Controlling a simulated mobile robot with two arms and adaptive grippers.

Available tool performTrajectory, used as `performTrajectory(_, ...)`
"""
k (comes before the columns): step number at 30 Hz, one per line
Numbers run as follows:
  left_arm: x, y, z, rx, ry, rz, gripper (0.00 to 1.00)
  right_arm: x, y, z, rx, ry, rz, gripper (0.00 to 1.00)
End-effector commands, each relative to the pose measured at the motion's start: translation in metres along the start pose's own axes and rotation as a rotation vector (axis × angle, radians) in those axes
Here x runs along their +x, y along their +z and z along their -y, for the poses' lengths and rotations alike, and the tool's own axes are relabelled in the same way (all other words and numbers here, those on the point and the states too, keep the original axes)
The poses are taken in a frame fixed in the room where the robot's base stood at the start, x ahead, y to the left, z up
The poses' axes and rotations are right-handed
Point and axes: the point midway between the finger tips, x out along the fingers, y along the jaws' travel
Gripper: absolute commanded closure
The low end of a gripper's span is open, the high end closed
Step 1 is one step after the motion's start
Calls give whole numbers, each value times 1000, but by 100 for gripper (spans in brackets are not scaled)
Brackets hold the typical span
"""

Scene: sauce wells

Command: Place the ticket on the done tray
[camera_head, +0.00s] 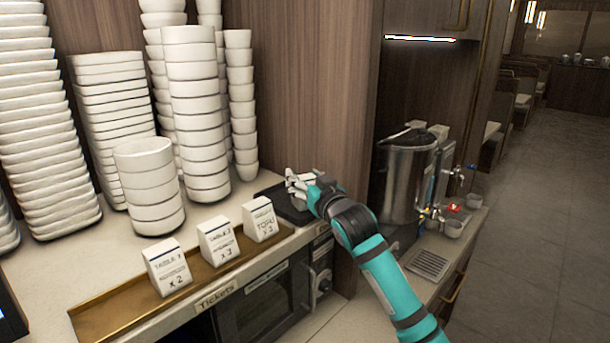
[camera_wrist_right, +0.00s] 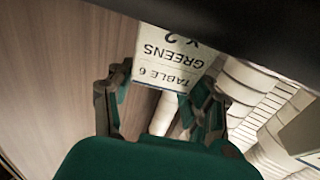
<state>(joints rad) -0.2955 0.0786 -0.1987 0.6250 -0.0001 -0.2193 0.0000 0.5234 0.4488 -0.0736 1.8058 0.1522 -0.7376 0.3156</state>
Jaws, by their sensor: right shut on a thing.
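My right gripper (camera_head: 303,186) is over a dark tray (camera_head: 284,207), likely the done tray, at the right end of the counter. In the right wrist view the gripper (camera_wrist_right: 160,92) is shut on a white ticket (camera_wrist_right: 168,58) printed "TABLE 6 GREENS x 2", which shows upside down there. In the head view the ticket is mostly hidden by the fingers. I cannot tell whether it touches the tray. My left gripper is in neither view.
Three white tickets, a left one (camera_head: 168,268), a middle one (camera_head: 218,241) and a right one (camera_head: 259,219), stand on the brass ticket rail (camera_head: 110,312). Tall stacks of white bowls (camera_head: 195,100) stand behind. A metal urn (camera_head: 405,180) is to the right.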

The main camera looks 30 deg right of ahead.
Motion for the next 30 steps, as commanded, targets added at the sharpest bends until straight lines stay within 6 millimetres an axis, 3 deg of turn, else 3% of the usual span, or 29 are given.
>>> performTrajectory(12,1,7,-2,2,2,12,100,0,6,0,0,0,-1,81)
performTrajectory(13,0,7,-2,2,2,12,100,0,5,0,0,0,-1,44)
performTrajectory(17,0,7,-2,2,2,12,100,0,5,0,0,0,-1,27)
performTrajectory(27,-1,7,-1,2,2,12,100,0,1,0,-1,0,-2,25)
performTrajectory(30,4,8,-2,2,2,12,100,-10,4,0,-1,-1,-2,25)
